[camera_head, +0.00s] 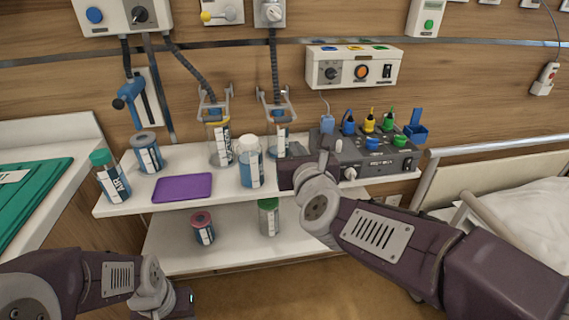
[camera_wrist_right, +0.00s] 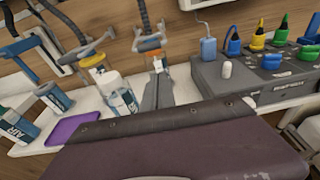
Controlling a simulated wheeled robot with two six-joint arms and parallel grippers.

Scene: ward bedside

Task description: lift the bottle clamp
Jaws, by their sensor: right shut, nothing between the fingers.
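Two grey wall-mounted bottle clamps with blue parts show in the head view. The left clamp (camera_head: 214,108) is around a clear bottle with a yellow band (camera_head: 220,146). The right clamp (camera_head: 275,107) is around another bottle (camera_head: 277,138). In the right wrist view the right clamp (camera_wrist_right: 150,44) is just beyond my right gripper (camera_wrist_right: 158,92), whose grey fingers are together and empty. In the head view my right gripper (camera_head: 289,165) is in front of the right bottle's lower part, partly hidden by its own wrist. My left gripper (camera_head: 186,302) is low at the left, its fingers unclear.
A purple tray (camera_head: 182,188) and other bottles are on the shelf (camera_head: 130,205). A grey device (camera_head: 365,158) with coloured plugs stands to the right. A bed rail (camera_head: 490,148) is at far right.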

